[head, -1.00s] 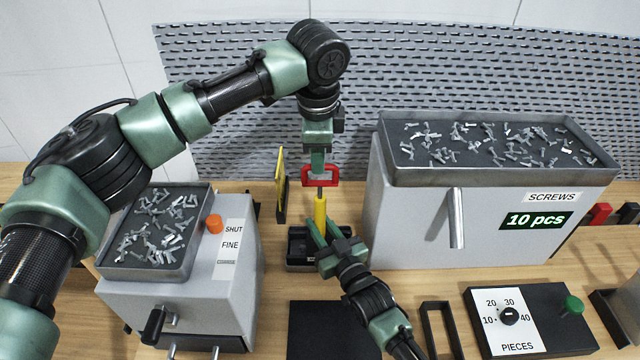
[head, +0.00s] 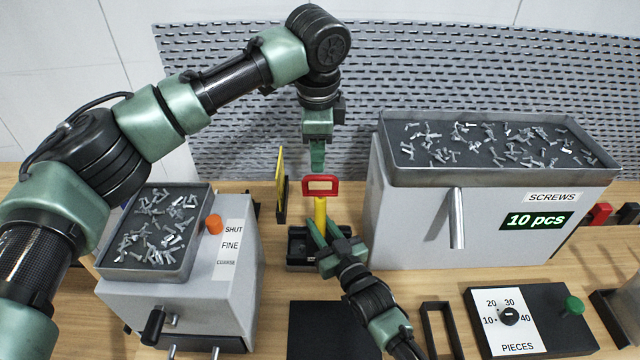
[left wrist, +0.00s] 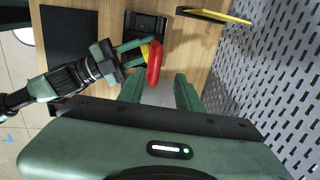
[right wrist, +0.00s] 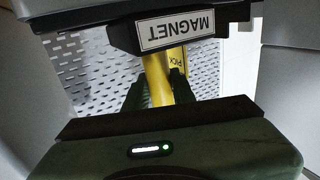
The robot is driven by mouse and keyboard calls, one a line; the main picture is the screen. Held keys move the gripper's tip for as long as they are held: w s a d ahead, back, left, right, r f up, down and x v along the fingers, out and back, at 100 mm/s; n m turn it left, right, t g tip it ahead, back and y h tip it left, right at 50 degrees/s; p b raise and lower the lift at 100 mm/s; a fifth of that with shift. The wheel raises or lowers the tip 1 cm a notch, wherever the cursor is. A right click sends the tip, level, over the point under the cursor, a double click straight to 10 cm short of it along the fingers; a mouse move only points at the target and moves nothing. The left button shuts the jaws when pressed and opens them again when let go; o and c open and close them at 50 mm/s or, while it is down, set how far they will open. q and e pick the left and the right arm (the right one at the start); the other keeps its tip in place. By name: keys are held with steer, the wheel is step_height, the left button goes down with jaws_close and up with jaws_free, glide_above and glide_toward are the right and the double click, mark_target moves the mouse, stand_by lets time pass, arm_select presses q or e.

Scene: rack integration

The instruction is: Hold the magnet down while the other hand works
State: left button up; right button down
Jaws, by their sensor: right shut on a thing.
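The magnet tool has a red loop handle (head: 320,185) on a yellow stem (head: 320,210), standing upright over a black tray (head: 297,262) between the two machines. My right gripper (head: 328,236) is shut on the yellow stem below the handle; the stem also shows between its fingers in the right wrist view (right wrist: 157,80). A black block labelled MAGNET (right wrist: 177,30) is there too. My left gripper (head: 317,168) points down just above the red handle. In the left wrist view its fingers (left wrist: 158,85) are apart, with the red handle (left wrist: 154,62) just beyond them.
A grey machine with a screw tray (head: 150,275) stands left, with an orange knob (head: 214,224). A larger SCREWS machine (head: 400,215) reading 10 pcs stands right. A yellow-faced sign (head: 281,175) is close behind left. A PIECES dial panel (head: 545,300) lies front right.

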arm_select(q)
step_height(320, 180, up, 10)
steer(key=s, duration=0.2)
steer(key=shift+r, duration=0.15)
arm_select(e)
steer(key=shift+s+f, duration=0.1)
steer(key=shift+f, duration=0.1)
steer(key=c, duration=1.1)
jaws_free()
steer(key=shift+r, duration=0.15)
steer(key=v, duration=1.1)
steer(key=shift+s+d, duration=0.2)
steer(key=shift+s, duration=0.15)
steer(key=shift+s, duration=0.1)
